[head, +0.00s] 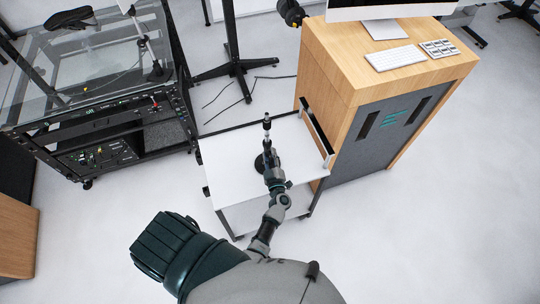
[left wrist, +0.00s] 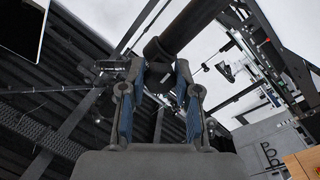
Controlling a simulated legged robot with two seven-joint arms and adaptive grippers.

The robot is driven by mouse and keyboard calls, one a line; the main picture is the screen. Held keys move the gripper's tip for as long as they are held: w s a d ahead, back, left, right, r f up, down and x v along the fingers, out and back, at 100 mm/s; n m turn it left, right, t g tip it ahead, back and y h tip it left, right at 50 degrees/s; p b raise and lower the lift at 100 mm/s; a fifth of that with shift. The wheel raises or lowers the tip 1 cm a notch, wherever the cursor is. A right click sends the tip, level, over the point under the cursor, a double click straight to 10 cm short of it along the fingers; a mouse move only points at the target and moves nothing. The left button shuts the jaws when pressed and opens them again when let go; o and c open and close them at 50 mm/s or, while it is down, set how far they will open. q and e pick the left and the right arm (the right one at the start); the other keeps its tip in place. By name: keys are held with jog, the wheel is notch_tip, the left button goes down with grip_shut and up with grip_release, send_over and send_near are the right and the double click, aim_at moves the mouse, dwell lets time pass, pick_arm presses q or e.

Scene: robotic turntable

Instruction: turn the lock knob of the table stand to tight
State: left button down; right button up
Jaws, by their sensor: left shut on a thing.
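The table stand (head: 267,122) is a slim dark upright with a black round base, on the white table. My left gripper (head: 268,158) reaches it from the front, and its fingers are small and partly hidden in the head view. In the left wrist view my left gripper (left wrist: 160,78) has two fingers with blue inner pads, shut on a black cylindrical knob (left wrist: 158,47). A thick black post (left wrist: 192,22) runs up and right from the knob. The knob's markings and turn angle cannot be made out. My right gripper is not in view.
The white table (head: 224,157) has bare room left of the stand. A black tray-like piece (head: 316,132) stands at its right edge, beside a wooden desk (head: 328,65) with a keyboard (head: 394,58). A black equipment rack (head: 105,140) stands at the left.

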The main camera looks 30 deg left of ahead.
pick_arm(q)
jog(key=shift+d+m, duration=0.1)
jog(key=shift+m, duration=0.5)
jog(key=c, duration=0.8)
grip_release()
